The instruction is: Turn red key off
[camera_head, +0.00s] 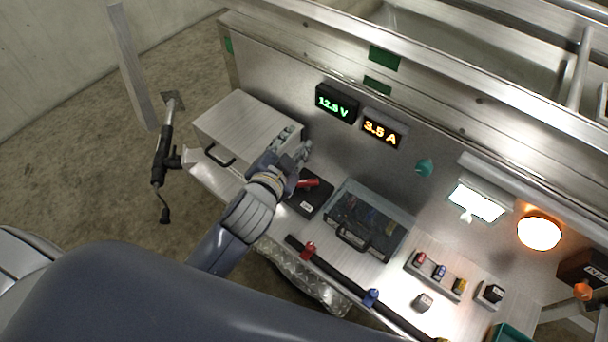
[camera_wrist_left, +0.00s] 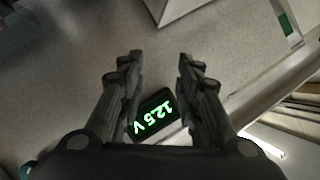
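The red key (camera_head: 309,183) sits on top of a black switch box (camera_head: 312,203) with a small white label, on the steel bench. My left gripper (camera_head: 296,145) is just above and behind the key in the head view, close to the back panel, and partly covers the black box. In the left wrist view my left gripper (camera_wrist_left: 160,58) has its two fingers apart with nothing between them. The key does not show in the left wrist view. My right gripper is not in view.
A green 12.5 V display (camera_head: 337,102) and an orange 3.5 A display (camera_head: 382,129) are lit on the panel. A metal box (camera_head: 235,125) stands left, a clear-lidded case (camera_head: 370,215) right. A white lamp (camera_head: 476,203) and orange lamp (camera_head: 539,232) glow.

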